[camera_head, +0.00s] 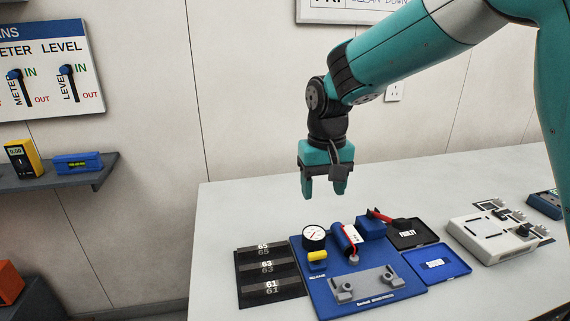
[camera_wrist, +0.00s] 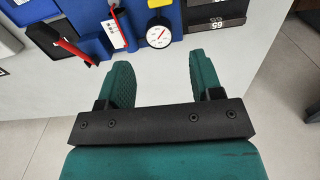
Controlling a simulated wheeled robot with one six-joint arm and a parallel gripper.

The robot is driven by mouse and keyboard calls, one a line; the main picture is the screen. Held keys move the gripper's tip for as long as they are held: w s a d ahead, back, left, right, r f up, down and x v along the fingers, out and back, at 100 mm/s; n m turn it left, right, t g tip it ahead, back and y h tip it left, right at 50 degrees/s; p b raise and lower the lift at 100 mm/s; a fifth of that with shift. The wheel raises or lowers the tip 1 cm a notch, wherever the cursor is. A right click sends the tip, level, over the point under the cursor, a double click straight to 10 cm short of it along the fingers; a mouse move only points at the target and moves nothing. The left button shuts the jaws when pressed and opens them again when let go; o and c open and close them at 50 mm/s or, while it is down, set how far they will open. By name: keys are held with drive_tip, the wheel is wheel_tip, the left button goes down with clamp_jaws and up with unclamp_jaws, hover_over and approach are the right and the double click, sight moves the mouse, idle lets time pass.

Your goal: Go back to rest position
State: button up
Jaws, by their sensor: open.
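My gripper (camera_head: 323,188) hangs from the teal arm above the back part of the white table (camera_head: 222,221), pointing down. Its two fingers are apart with nothing between them. In the wrist view my gripper (camera_wrist: 155,80) also shows open and empty, over bare table near the edge. A round white dial gauge (camera_head: 314,235) stands on a blue board (camera_head: 323,300) below the gripper. The gauge (camera_wrist: 158,37) shows just beyond the fingertips in the wrist view, apart from them.
A blue cylinder (camera_head: 344,238), a grey fixture (camera_head: 362,284), a black numbered rack (camera_head: 267,291), a tray marked FAULTY (camera_head: 408,243) and a blue tray (camera_head: 420,268) occupy the table. A white device (camera_head: 497,243) stands right. A wall shelf (camera_head: 60,179) is left. Air around the gripper is clear.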

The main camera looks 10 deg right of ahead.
drive_tip(key=s+a+r+n+y, duration=0.2)
drive_tip(key=s+n, duration=0.1)
drive_tip(key=s, duration=0.9)
drive_tip(key=s+a+r+n+y, duration=0.2)
drive_tip(key=s+n, duration=0.2)
drive_tip(key=s, duration=0.9)
drive_tip(key=shift+a, duration=0.4)
